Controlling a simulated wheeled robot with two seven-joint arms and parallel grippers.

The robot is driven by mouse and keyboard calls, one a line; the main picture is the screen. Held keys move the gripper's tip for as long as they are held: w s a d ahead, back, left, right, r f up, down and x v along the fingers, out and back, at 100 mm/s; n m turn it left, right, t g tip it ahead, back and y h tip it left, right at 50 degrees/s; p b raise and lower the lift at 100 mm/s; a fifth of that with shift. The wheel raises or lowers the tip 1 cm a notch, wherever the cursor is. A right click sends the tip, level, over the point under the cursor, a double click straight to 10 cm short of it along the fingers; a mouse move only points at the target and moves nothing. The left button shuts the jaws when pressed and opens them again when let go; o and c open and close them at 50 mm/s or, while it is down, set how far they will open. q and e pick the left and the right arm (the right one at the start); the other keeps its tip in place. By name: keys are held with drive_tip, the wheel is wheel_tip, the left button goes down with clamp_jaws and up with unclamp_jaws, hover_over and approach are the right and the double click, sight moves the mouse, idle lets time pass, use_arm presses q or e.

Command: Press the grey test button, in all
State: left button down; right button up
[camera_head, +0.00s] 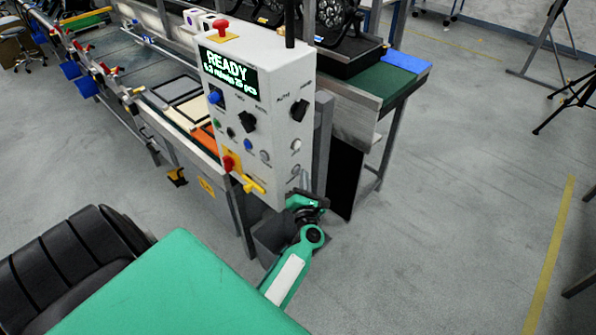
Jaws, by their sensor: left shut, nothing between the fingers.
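A pale grey control box (270,75) stands upright in the middle of the head view, its screen (230,75) reading READY. Its face carries a grey button (265,157) low in the middle and two pale round buttons, an upper one (296,145) and a lower one (295,170), near the right edge. The labels are too small to tell which is the test button. My left gripper (304,180) is shut and empty, at the box's lower right corner, just below the lower pale button. I cannot tell whether it touches the box. My right gripper is out of view.
Other controls sit close by: a red stop button (222,28) on top, black knobs (248,121), a blue button (250,144), and a red-and-yellow switch (242,175). A conveyor (130,60) runs behind to the left. A tripod (575,95) stands right; the floor between is clear.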

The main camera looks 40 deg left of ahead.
use_arm(q)
drive_tip(key=shift+d, duration=0.3)
drive_tip(key=shift+s+d+b, duration=0.2)
drive_tip(key=shift+d+b, duration=0.2)
drive_tip(key=shift+d, duration=2.05)
